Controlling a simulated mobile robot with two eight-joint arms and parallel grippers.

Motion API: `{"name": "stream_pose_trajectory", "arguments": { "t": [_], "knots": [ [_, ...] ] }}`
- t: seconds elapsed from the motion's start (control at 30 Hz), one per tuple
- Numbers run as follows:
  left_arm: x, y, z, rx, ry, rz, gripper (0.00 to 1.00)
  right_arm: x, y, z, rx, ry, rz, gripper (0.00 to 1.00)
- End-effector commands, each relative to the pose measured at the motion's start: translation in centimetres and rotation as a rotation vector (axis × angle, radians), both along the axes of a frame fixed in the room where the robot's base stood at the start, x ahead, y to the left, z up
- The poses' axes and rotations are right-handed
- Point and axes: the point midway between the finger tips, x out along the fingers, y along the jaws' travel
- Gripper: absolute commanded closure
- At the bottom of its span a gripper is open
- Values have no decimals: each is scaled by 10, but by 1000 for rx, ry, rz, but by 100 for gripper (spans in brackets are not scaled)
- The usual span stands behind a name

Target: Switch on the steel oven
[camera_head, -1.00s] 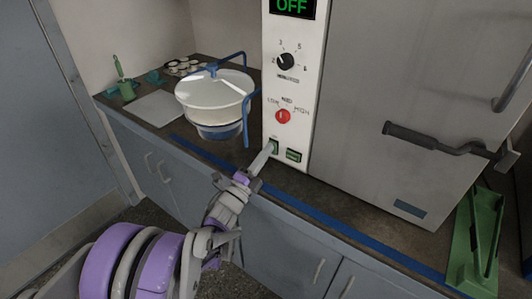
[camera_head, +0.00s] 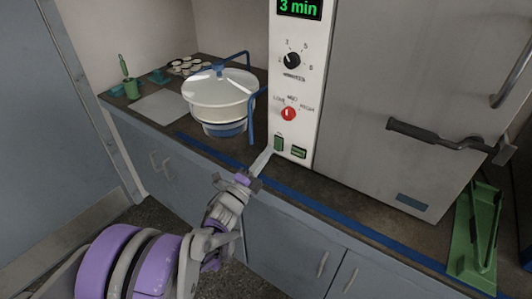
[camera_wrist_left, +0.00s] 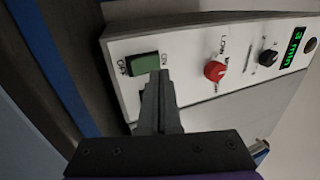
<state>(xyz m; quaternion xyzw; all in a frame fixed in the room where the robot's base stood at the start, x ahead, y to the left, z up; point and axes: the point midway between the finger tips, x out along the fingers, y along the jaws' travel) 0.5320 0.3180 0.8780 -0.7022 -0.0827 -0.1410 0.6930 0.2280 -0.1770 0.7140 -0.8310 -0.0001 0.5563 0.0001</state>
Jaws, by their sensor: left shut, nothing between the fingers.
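The steel oven (camera_head: 395,95) stands on the counter at the right, with a white control panel (camera_head: 298,95) on its left side. Its display (camera_head: 299,8) reads "3 min" in green. In the left wrist view, the fingers (camera_wrist_left: 158,90) cover part of the panel near the green switch (camera_wrist_left: 145,66) marked ON and OFF. My right gripper is out of view.
A white sieve shaker pot (camera_head: 220,90) with a blue frame stands left of the oven. A green stand (camera_head: 474,240) is at the right, near the oven's door handle (camera_head: 440,140).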

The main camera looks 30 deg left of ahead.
Motion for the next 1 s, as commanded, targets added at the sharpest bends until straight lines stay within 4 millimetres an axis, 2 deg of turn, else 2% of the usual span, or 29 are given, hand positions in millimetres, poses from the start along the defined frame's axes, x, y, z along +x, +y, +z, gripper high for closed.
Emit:
{"name": "stream_pose_trajectory", "arguments": {
  "t": [0.07,0.1,0.3,0.5,0.67,1.0],
  "knots": [
    [-8,-1,-1,1,0,1,100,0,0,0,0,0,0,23],
    [-20,1,-1,0,-1,3,100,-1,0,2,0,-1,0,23],
    [-66,5,-5,0,0,2,100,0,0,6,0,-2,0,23],
    [-93,7,-8,2,0,2,100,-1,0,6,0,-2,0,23],
    [-101,7,-8,-1,0,0,100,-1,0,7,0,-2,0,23],
    [-101,7,-9,-1,0,0,100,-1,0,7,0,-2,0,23]
  ]
}}
